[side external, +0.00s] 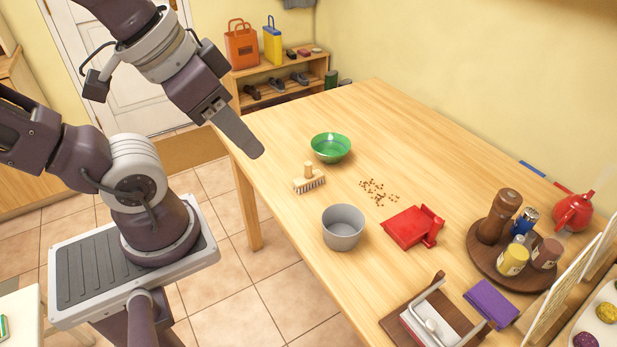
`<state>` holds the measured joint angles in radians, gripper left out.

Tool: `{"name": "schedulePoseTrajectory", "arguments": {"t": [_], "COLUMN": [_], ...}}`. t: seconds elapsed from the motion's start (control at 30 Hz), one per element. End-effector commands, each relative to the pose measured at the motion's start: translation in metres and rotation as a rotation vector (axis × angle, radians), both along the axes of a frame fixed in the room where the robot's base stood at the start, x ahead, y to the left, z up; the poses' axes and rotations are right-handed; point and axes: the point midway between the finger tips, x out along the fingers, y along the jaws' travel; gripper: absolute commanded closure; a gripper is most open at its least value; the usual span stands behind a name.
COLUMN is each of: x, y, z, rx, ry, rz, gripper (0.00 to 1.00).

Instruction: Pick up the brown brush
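The brush (308,185) is light tan-brown, with a short upright handle and a block edged with bristles. It rests near the left edge of the wooden table (430,155), in front of the green bowl. My gripper (258,151) is above and left of the brush, near the table's left edge, and apart from it. It is seen edge-on as one flat grey finger, so whether it is open or shut cannot be told. Nothing shows held at its tip.
Close to the brush are a green bowl (331,148), a grey pot (343,228), scattered brown crumbs (378,192) and a red dustpan (410,228). A round tray (478,258) with a mill and jars stands at right. The table's far middle is clear.

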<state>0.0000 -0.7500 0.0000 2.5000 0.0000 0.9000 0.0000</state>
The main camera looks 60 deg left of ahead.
Motion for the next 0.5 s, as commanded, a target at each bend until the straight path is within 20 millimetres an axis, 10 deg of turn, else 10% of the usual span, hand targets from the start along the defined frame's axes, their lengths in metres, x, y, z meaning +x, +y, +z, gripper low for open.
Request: {"name": "schedulePoseTrajectory", "arguments": {"t": [0.37, 0.5], "x": [0.003, 0.05], "y": [0.001, 0.02], "z": [0.001, 0.004], "rx": [0.013, 0.179], "ry": [0.005, 0.096], "rz": [-0.012, -0.212], "gripper": [0.56, 0.56]}}
